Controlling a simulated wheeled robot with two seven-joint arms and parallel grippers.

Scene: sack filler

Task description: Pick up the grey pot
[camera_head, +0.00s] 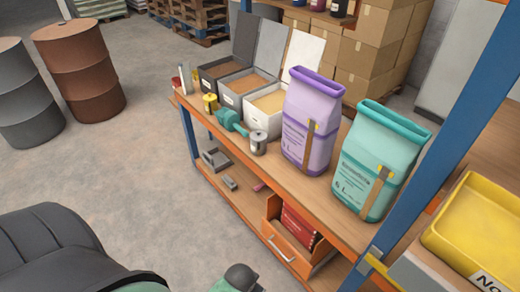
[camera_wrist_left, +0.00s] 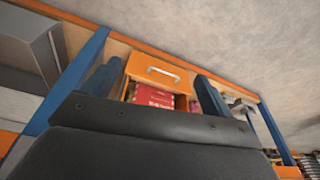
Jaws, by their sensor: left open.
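The grey pot (camera_head: 258,143) is a small upright can on the wooden bench top (camera_head: 320,185), near its front edge. It stands in front of the white bin and left of the purple sack (camera_head: 308,120), beside a teal scoop-like object (camera_head: 231,122). In the left wrist view my left gripper (camera_wrist_left: 157,74) is open, with nothing visible between its two fingers. It faces the orange drawer (camera_wrist_left: 158,72) below the bench top, and the pot cannot be made out in that view. My right gripper is not in view.
A teal sack (camera_head: 378,165) stands right of the purple one. The orange drawer (camera_head: 285,252) is open toward the floor. A blue post (camera_head: 440,160) rises at right.

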